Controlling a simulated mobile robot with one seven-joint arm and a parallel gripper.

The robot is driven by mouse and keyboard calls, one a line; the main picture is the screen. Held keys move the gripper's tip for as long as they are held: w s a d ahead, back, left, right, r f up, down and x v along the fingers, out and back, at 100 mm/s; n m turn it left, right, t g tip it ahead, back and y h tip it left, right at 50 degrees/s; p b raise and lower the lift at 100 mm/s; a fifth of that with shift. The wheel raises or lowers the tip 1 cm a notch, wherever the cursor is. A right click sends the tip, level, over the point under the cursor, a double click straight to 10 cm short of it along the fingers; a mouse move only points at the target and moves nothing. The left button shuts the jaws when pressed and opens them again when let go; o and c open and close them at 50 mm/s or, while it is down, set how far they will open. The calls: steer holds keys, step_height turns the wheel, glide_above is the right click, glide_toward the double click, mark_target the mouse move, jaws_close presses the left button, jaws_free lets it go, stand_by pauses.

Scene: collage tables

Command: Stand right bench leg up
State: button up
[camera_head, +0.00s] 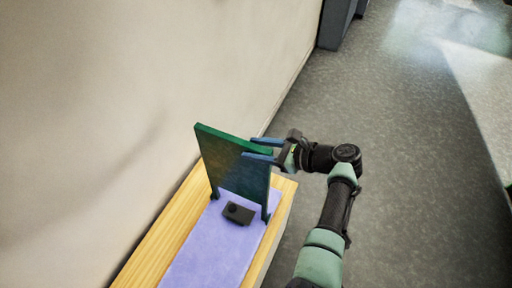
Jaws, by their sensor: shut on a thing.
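The bench leg (228,165) is a dark green and blue-grey panel with two short feet at its lower corners. It stands upright near the far end of the purple mat (208,251) on the wooden table (161,241). My gripper (263,150) is at the panel's upper right edge, with its blue fingers on either side and shut on it. Its feet appear to meet the mat, but I cannot tell whether they bear its weight. A small black block (239,213) lies on the mat in front of the panel.
A pale wall (130,100) runs close along the table's left side. Open grey floor (420,150) lies to the right, and a dark grey object (335,22) stands against the wall farther back. The near part of the mat is clear.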

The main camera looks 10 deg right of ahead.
steer(key=shift+d, duration=0.1)
steer(key=b+v, duration=0.2)
steer(key=v, duration=1.1)
steer(key=shift+w, duration=0.1)
